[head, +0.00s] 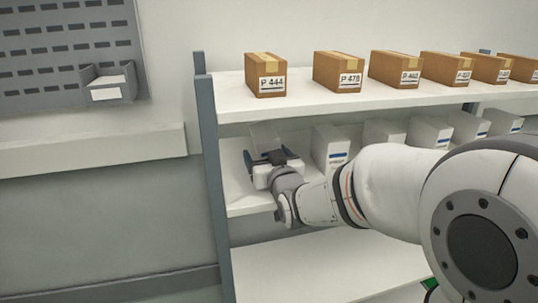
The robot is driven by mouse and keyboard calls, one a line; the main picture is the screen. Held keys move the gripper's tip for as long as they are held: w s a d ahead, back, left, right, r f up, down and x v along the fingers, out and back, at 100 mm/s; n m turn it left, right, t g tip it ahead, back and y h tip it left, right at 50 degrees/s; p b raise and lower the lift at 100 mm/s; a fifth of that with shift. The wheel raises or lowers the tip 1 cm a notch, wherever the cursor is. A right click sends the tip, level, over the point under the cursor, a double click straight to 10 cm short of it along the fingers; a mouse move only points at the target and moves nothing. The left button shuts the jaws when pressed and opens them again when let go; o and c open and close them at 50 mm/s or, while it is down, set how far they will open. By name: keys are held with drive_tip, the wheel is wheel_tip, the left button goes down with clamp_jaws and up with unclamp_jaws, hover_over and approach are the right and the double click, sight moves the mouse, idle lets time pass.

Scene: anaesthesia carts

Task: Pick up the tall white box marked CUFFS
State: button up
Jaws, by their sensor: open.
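A white box (264,135) stands on the middle shelf at its left end, partly hidden behind my gripper. It looks slightly tilted, and its label is not visible. My gripper (268,157) is open in front of this box, with its dark fingers toward the box's left and right sides. I cannot tell whether they touch it. Several more white boxes with blue-marked labels, such as the nearest one (328,143), stand in a row to the right. Their print is too small to read, so I cannot tell which box is marked CUFFS.
Brown cartons, such as the one marked P 444 (265,75), line the upper shelf (232,84) just above my gripper. A grey shelf post (212,165) is close on the left. The lower shelf (300,262) looks clear where visible. A grey bin (108,85) hangs on the wall panel.

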drive_tip(key=shift+s+a+r, duration=0.15)
drive_tip(key=shift+s+r, duration=0.05)
drive_tip(key=shift+s, duration=0.05)
drive_tip(key=shift+s+d, duration=0.15)
drive_tip(key=shift+d, duration=0.1)
drive_tip(key=shift+c, duration=1.1)
drive_tip(key=shift+a, duration=0.1)
drive_tip(key=c, duration=1)
drive_tip(key=shift+o, duration=0.2)
